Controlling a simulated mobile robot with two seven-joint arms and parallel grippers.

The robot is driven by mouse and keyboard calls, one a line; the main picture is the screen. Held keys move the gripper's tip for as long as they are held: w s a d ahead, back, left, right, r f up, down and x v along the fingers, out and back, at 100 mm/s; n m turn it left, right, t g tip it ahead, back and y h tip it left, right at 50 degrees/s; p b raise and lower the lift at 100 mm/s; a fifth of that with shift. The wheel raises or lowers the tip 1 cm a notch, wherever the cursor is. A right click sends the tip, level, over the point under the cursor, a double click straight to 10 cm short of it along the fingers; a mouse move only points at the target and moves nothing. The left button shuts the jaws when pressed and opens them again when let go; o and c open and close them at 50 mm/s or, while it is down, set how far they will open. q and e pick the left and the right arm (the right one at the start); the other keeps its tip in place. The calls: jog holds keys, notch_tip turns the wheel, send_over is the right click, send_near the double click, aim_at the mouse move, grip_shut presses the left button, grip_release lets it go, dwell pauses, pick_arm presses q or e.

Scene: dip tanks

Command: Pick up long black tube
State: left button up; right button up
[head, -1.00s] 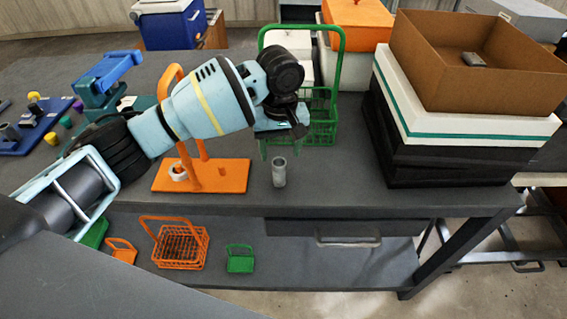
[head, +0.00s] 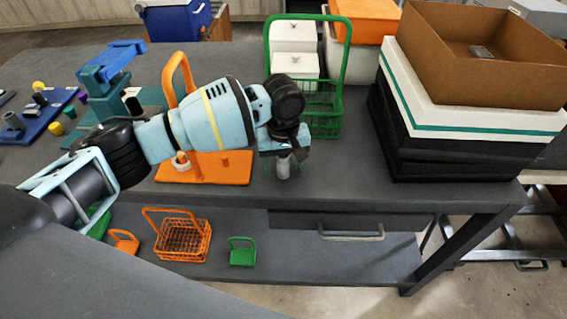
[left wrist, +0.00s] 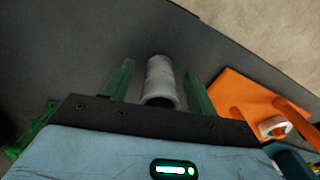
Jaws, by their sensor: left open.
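A grey metallic tube (head: 283,171) stands upright near the front edge of the grey table. In the left wrist view the tube (left wrist: 160,80) is between the two green fingers of my left gripper (left wrist: 158,88), with a gap on each side. In the head view my left gripper (head: 282,160) is open around its upper part. I see no tube here that is clearly long and black; a small dark piece (head: 131,101) with a white part sits by the teal stand at the left. My right gripper is not in view.
An orange stand (head: 210,172) is just left of the tube. A green wire basket (head: 325,112) with a tall handle stands behind it. Black and white trays (head: 400,150) under a brown box (head: 530,85) stand at the right. Small baskets sit on the lower shelf (head: 340,270).

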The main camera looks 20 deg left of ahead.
pick_arm(q)
jog(key=c, duration=1.3)
jog(key=shift+o, duration=0.2)
jog(key=shift+r, duration=0.1)
